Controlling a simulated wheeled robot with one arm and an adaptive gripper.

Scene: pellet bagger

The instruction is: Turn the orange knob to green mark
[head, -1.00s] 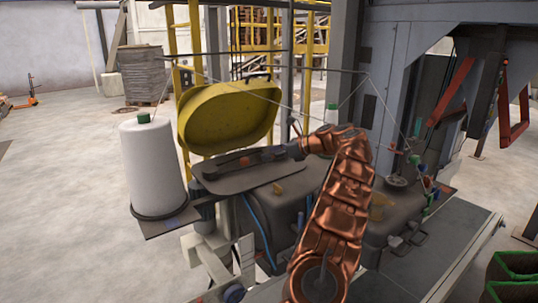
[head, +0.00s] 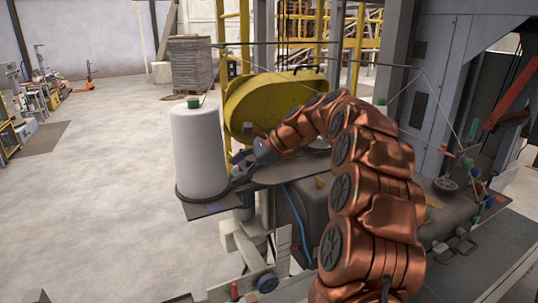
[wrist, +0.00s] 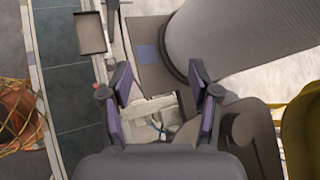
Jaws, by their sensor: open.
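My gripper (head: 243,160) is at the end of my copper arm, between the white thread cone (head: 199,150) and the yellow cover (head: 270,98). In the wrist view its two fingers (wrist: 160,88) stand apart with nothing between them. I cannot make out the orange knob in either current view; my arm and gripper cover part of the dark sewing head (head: 310,208). I cannot make out a green mark on the machine.
The cone stands on a dark plate (head: 197,210) close left of my gripper; it also looms in the wrist view (wrist: 235,38). A thin rod and threads cross above. A conveyor (head: 490,245) lies at right.

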